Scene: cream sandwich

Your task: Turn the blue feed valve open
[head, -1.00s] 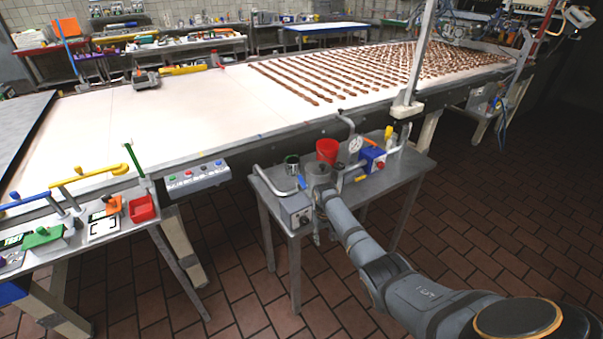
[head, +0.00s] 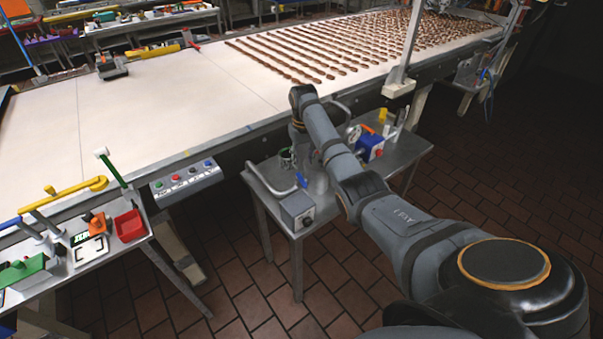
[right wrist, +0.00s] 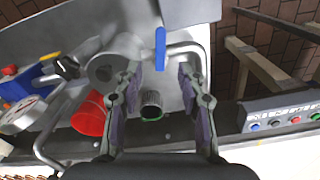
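The blue valve lever (head: 301,180) stands on the small metal side table (head: 262,183), above a grey box at its front left corner. In the right wrist view the blue lever (right wrist: 160,48) points lengthwise beyond the fingertips, near the middle. My right gripper (right wrist: 159,82) is open and empty, its two fingers apart, with the lever ahead of the gap and not touched. In the head view my right arm reaches over the table and its wrist hides most of the gripper. My left gripper is not in view.
A metal cup with a green rim (right wrist: 151,106) and a red cup (right wrist: 88,116) stand close to the fingers. A bent pipe, a gauge (right wrist: 22,114) and a blue box with a red knob (head: 371,148) are nearby. A button panel (head: 186,181) hangs on the conveyor.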

